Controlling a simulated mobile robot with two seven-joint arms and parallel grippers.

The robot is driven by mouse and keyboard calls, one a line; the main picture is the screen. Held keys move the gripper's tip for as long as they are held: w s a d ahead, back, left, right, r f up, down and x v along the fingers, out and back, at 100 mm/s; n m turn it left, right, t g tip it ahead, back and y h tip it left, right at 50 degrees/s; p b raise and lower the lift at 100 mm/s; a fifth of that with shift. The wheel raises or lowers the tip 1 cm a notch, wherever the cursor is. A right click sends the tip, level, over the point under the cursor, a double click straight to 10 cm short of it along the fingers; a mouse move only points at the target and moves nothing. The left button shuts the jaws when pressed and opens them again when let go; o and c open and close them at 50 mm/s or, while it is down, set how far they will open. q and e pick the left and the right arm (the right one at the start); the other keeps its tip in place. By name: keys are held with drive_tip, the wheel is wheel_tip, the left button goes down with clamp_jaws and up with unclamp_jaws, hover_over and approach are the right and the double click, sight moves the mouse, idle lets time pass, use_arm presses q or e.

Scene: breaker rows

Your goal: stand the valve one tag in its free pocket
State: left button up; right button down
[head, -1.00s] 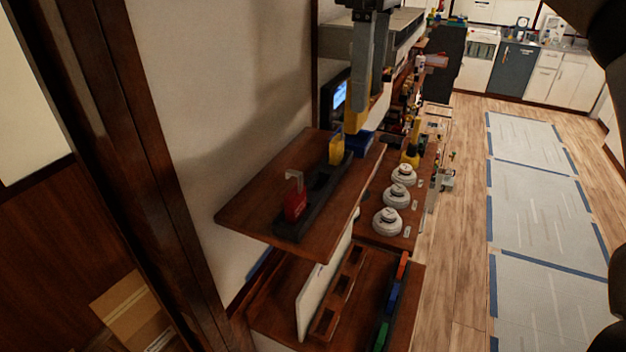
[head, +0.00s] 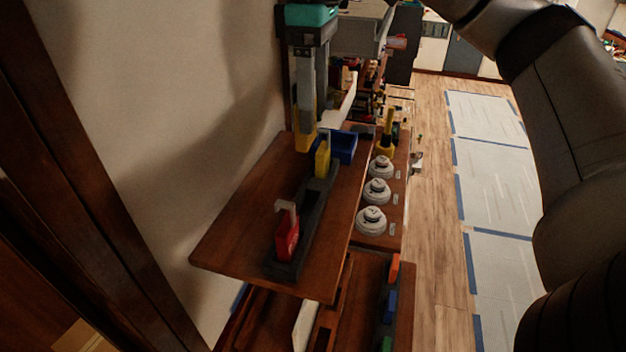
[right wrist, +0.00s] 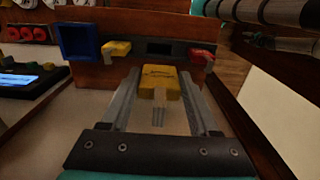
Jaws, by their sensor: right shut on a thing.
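My right gripper (head: 305,118) is shut on a yellow tag (head: 303,136), held above the back part of the shelf. The right wrist view shows this tag (right wrist: 158,78) between the two fingers, with a pale stem towards the camera; its lettering is too small to read. A dark rack (head: 310,209) lies along the shelf. Another yellow tag (head: 322,160) stands at its far end and a red tag (head: 287,240) with a pale hook near its close end. An empty pocket (right wrist: 159,48) shows between them in the right wrist view. My left gripper is out of view.
The brown shelf (head: 235,225) has bare room left of the rack. A blue bin (head: 344,147) stands behind the far yellow tag. White round devices (head: 376,191) line a lower board to the right. The wall (head: 190,110) is close on the left.

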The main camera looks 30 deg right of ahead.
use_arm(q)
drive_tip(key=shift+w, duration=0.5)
use_arm(e)
drive_tip(key=shift+f, duration=6.8)
drive_tip(key=shift+c, duration=0.6)
unclamp_jaws()
drive_tip(key=shift+f, duration=0.1)
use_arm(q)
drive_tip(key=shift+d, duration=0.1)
use_arm(e)
wheel_tip(320, 180, up, 12)
